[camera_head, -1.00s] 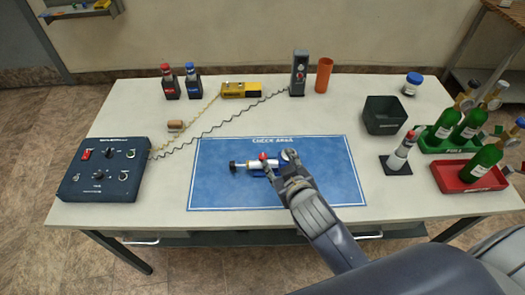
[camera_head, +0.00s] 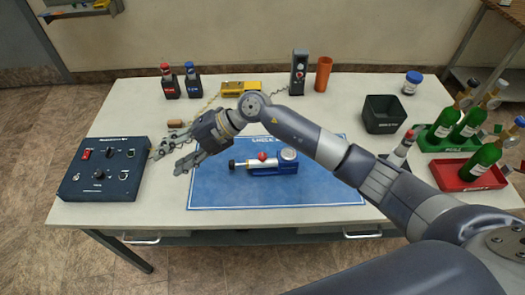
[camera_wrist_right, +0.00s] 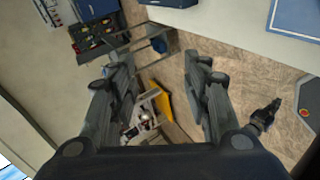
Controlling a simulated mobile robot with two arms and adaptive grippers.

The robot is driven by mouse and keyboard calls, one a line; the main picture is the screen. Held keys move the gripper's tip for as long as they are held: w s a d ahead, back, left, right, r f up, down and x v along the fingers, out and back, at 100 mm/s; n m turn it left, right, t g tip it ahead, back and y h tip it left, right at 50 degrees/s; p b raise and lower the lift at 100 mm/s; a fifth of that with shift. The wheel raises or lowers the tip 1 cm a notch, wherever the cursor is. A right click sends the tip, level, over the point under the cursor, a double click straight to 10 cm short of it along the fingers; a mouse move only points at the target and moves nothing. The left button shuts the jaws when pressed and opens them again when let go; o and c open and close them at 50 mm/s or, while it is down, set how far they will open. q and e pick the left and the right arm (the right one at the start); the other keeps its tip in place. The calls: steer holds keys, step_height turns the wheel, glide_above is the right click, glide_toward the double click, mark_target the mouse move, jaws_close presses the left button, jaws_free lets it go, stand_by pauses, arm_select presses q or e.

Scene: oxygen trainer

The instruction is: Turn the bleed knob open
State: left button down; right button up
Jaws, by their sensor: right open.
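The blue and silver device (camera_head: 270,167) lies on the blue check area mat (camera_head: 225,197). A black knob (camera_head: 232,165) sits at its left end, a red knob (camera_head: 262,156) on top, and a round gauge (camera_head: 288,154) at its right. I cannot tell which knob is the bleed knob. My right gripper (camera_head: 168,158) is open and empty, left of the device and apart from it, near the mat's left edge. Its two spread fingers (camera_wrist_right: 158,68) show in the right wrist view with nothing between them. My right arm crosses over the mat's right part and hides it. My left gripper is not in view.
A dark control box (camera_head: 102,168) stands at the table's left, close to my right gripper. Two bottles (camera_head: 182,82), a yellow meter (camera_head: 238,88) and an orange cup (camera_head: 323,74) stand at the back. A black bin (camera_head: 384,115) and a red tray (camera_head: 452,184) are at the right.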

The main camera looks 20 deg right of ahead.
steer(key=w+d+f+h, duration=0.3)
steer(key=d+f+h, duration=0.25)
steer(key=d, duration=0.45)
steer(key=m+g+h, duration=0.1)
steer(key=m+h, duration=0.1)
steer(key=h, duration=0.5)
glide_toward(263, 154)
steer(key=shift+y, duration=0.25)
step_height(263, 154, down, 7)
steer(key=p, duration=0.3)
steer(key=shift+s+d+f, duration=0.1)
steer(key=shift+s+f, duration=0.05)
steer(key=shift+f, duration=0.7)
jaws_close()
